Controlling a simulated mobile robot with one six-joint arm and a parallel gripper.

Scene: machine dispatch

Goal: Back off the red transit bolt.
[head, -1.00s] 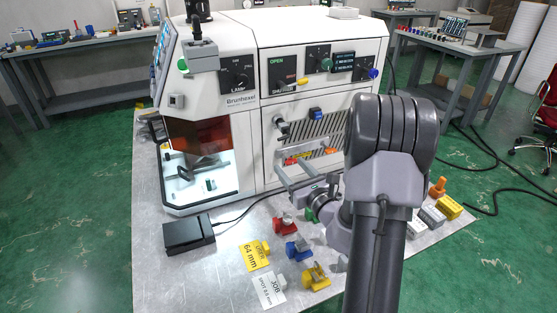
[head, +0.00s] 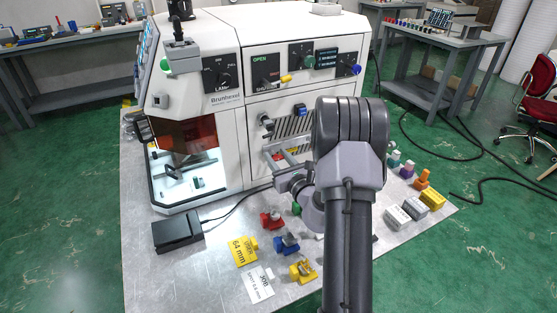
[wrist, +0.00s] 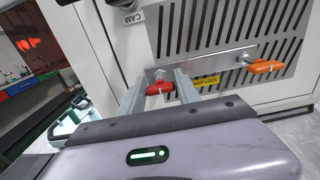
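The red transit bolt (wrist: 160,88) is a red T-shaped handle on a metal strip low on the machine's front, in the wrist view. A small part of red (head: 278,156) shows near my fingers in the head view. My gripper (wrist: 160,78) is open, one finger on each side of the red handle. I cannot tell whether either finger touches it. An orange bolt (wrist: 265,66) sits at the strip's right end. A yellow lock label (wrist: 207,80) between them is partly covered by my right finger. In the head view my gripper (head: 274,154) is close to the machine front.
The white machine (head: 225,130) stands on a metal table (head: 215,265). Red (head: 271,220), blue (head: 287,244) and yellow (head: 303,271) parts lie in front, beside a yellow 64 mm card (head: 242,252). Grey and yellow blocks stand at the right. A slotted vent (wrist: 290,35) is behind the bolts.

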